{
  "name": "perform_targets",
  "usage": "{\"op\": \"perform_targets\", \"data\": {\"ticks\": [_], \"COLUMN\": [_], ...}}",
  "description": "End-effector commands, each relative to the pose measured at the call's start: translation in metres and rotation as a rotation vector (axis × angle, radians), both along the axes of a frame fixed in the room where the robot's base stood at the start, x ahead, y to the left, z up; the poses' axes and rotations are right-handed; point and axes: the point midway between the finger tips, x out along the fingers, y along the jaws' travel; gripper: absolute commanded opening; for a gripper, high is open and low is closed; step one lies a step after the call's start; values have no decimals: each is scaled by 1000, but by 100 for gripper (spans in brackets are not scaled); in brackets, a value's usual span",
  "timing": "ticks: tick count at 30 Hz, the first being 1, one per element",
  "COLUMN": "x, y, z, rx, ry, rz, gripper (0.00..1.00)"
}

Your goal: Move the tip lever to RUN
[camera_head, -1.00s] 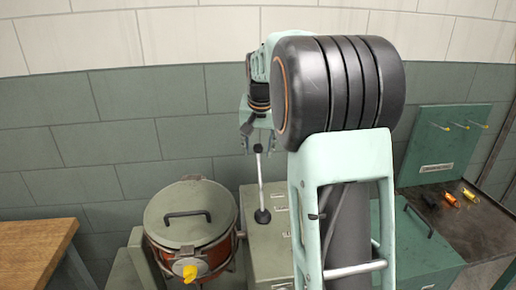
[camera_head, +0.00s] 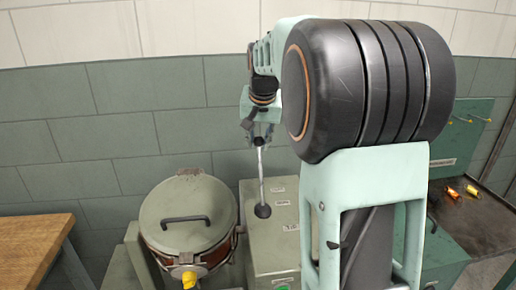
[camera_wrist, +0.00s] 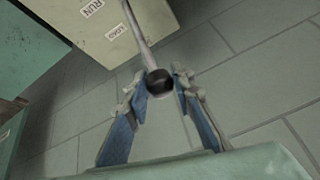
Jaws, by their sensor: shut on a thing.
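The tip lever (camera_head: 262,185) is a thin silver rod rising from a round black base on top of a grey-green cabinet (camera_head: 258,255). It stands nearly upright in the head view. My gripper (camera_head: 259,139) is at the lever's upper end. In the wrist view the lever (camera_wrist: 138,27) runs up to a dark knob (camera_wrist: 159,82), which sits between the blue fingertips of my gripper (camera_wrist: 164,84). The fingers are shut on the knob. A RUN label (camera_wrist: 92,8) and a LOAD label (camera_wrist: 117,43) show on the cabinet beside the rod.
A lidded round pot (camera_head: 185,213) with a yellow part at its front stands left of the cabinet. A wooden table (camera_head: 35,245) is at far left. A green panel with hooks (camera_head: 470,125) and a dark bench with small coloured items (camera_head: 472,190) are at right.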

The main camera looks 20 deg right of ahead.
Motion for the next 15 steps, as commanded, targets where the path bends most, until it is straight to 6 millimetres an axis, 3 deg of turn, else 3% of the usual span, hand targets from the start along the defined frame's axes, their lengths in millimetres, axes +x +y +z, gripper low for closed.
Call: {"op": "perform_targets", "data": {"ticks": [15], "x": [-42], "y": [8], "z": [11], "rx": [-28], "ry": [-140], "rz": [1], "gripper": [0]}}
